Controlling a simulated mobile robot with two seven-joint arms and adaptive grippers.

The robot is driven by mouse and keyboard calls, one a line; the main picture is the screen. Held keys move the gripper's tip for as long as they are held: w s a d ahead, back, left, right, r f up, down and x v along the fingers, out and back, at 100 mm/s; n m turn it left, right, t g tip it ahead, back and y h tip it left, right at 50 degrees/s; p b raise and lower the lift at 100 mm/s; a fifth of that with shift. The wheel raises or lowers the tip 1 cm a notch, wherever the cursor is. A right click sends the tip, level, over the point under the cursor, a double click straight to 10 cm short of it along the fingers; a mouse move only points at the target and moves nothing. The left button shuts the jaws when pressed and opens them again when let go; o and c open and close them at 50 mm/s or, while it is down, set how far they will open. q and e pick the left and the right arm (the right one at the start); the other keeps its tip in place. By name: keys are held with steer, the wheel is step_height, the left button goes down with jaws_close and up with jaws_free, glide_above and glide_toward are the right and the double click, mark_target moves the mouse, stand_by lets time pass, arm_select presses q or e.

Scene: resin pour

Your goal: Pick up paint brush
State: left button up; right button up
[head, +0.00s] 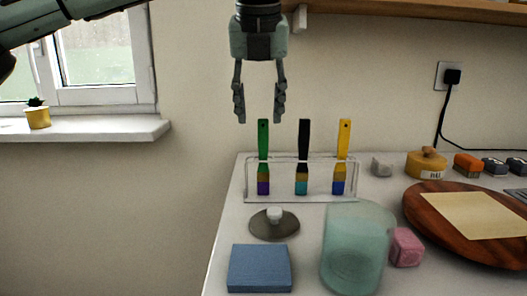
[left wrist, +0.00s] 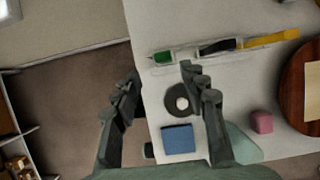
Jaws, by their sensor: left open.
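Three paint brushes stand upright, handles up, in a clear rack (head: 320,196) on the table. The green-handled brush (head: 263,140) is at the left, the black-handled brush (head: 303,142) in the middle and the yellow-handled brush (head: 343,143) at the right. In the left wrist view the green brush (left wrist: 163,58) and the yellow brush (left wrist: 270,39) show from above. My left gripper (head: 259,112) is open and empty, pointing down, above the green handle in the head view. Its fingers also show in the left wrist view (left wrist: 162,85), with nothing between them. My right gripper is not in view.
In front of the rack are a grey disc with a white knob (head: 274,224), a blue block (head: 260,267), a greenish translucent container (head: 355,250) and a pink block (head: 406,246). A round wooden board (head: 420,215) lies at the right. A shelf (head: 400,10) is above.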

mark_target(263, 134)
arm_select(q)
steer(key=shift+w+d+f, duration=0.25)
steer(key=shift+d, duration=0.1)
steer(key=shift+f, duration=0.3)
steer(key=shift+x, duration=0.75)
steer(key=p+x, duration=0.1)
steer(key=x, duration=0.2)
steer(key=shift+w+f, duration=0.2)
steer(key=shift+f, duration=0.15)
steer(key=shift+w+f, duration=0.25)
steer(key=shift+f, duration=0.3)
jaws_close()
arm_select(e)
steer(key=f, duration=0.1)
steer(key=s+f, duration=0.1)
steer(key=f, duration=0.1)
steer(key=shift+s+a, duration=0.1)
arm_select(q)
steer(key=shift+r, duration=0.1)
